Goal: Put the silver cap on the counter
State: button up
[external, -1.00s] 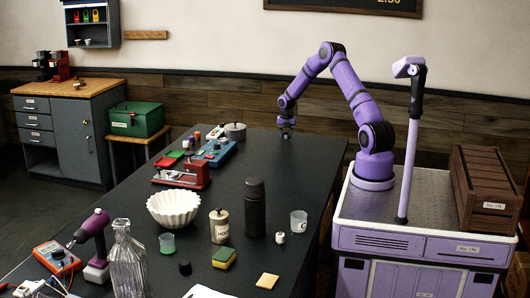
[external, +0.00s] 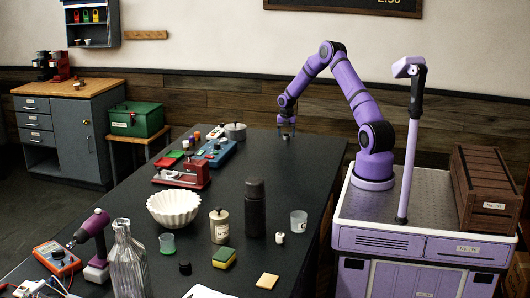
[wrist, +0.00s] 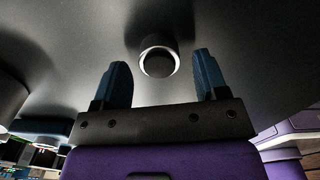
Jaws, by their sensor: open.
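In the wrist view a small round cap with a bright silver rim (wrist: 158,60) lies on the dark counter surface (wrist: 250,70), just beyond my fingertips and roughly in line with the gap between them. My gripper (wrist: 160,82) has its two blue fingers apart, with nothing held between them. In the external view my gripper (external: 287,129) is low over the far right end of the black counter (external: 255,165), pointing down. The cap is a tiny spot (external: 285,138) under the fingers there, too small to make out well.
A grey lidded pot (external: 235,131), a blue device (external: 216,152) and a red device (external: 183,175) stand left of my gripper. A white bowl (external: 173,208), a dark bottle (external: 254,208) and other items fill the near part. Counter around the gripper is clear.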

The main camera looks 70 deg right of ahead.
aim_at(286, 135)
notch_tip(286, 135, up, 11)
jog(key=s+a+r+m+t+h, duration=0.15)
jog(key=a+r+m, duration=0.35)
jog(key=a+r, duration=0.75)
jog(key=s+a+r+m+h, duration=0.1)
jog(key=s+a+r+m, duration=0.25)
jog(key=a+r, duration=0.85)
jog(key=s+a+r+m+t, duration=0.2)
jog(key=s+a+m, duration=0.4)
jog(key=s+a, duration=0.7)
jog(key=s+a+f+m+t+y, duration=0.1)
jog(key=s+a+f+m+y, duration=0.1)
jog(key=s+a+m, duration=0.4)
jog(key=s+a, duration=0.2)
jog(key=s, duration=0.3)
jog(key=shift+a+t, duration=0.2)
jog(key=shift+t, duration=0.15)
